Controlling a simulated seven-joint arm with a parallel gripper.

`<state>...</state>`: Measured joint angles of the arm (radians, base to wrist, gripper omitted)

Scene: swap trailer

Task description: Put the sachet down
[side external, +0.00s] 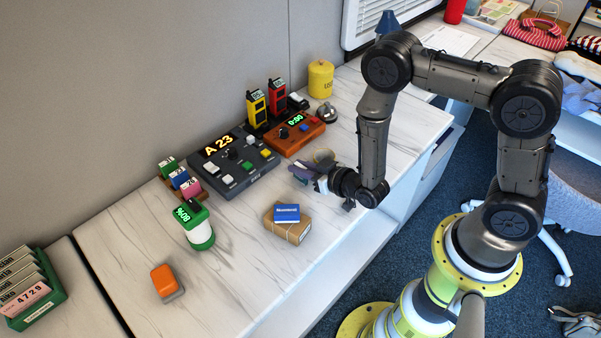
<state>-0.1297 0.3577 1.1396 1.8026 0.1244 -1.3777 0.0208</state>
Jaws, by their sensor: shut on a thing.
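My gripper (306,171) hangs over the right middle of the white marbled counter (345,115), pointing left. It is shut on a small, dark purple-grey thing at its tips, which looks like the sachet, though it is too small and too much covered by the fingers to make out clearly. A thin tan rim (323,154) shows just behind the gripper. I cannot tell whether the held thing touches the counter. A brown paper parcel (289,231) tied with string lies in front of the gripper, with a blue packet (286,212) on top.
A dark console (234,165) and an orange timer box (294,135) stand behind the gripper. A green-and-white canister (200,235), an orange block (166,281) and a small card rack (180,181) stand left. A bell (326,113) and a yellow tin (320,78) are at the back. The front left counter is mostly clear.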

